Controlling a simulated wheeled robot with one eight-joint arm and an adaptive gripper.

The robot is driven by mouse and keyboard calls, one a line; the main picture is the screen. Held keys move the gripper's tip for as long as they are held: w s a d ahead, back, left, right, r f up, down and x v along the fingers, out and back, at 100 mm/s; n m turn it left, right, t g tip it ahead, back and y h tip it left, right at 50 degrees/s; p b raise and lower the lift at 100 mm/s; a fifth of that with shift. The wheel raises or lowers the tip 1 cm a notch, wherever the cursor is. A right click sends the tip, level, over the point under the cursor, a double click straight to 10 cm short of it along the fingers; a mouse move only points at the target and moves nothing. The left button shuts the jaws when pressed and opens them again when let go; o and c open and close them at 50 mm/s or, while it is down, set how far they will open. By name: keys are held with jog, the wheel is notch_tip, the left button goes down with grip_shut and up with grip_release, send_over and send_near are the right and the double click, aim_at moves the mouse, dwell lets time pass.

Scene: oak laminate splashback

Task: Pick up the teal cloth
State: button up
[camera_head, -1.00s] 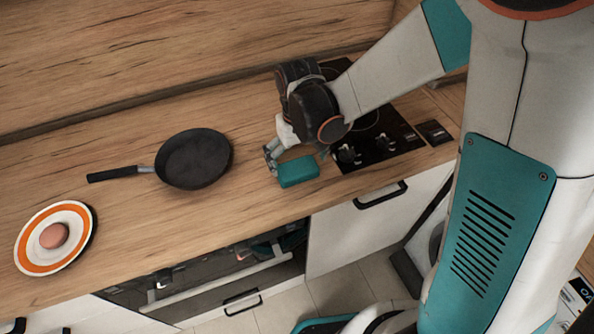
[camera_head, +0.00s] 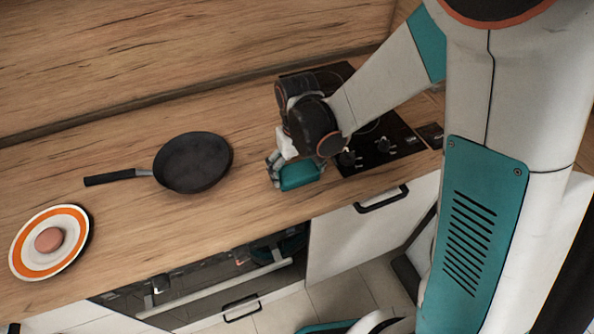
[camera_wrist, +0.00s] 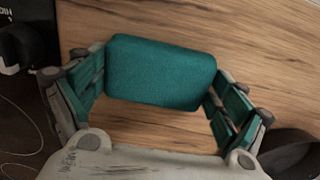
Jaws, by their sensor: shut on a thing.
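The teal cloth (camera_head: 300,175) is a small block-like folded piece at the front of the wooden counter, left of the hob. In the wrist view the cloth (camera_wrist: 162,72) lies between the two fingers, one at each end. My gripper (camera_head: 282,174) is shut on it; the gripper also shows in the wrist view (camera_wrist: 158,92). I cannot tell whether the cloth touches the counter or is slightly above it.
A black frying pan (camera_head: 193,162) stands left of my gripper. A white plate with an orange ring (camera_head: 30,257) holds a round pinkish-brown item (camera_head: 49,239) at far left. The black hob (camera_head: 385,146) is close on the right. The counter's front edge is near.

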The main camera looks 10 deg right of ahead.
aim_at(297, 170)
notch_tip(297, 170, up, 20)
jog(key=p, duration=1.3)
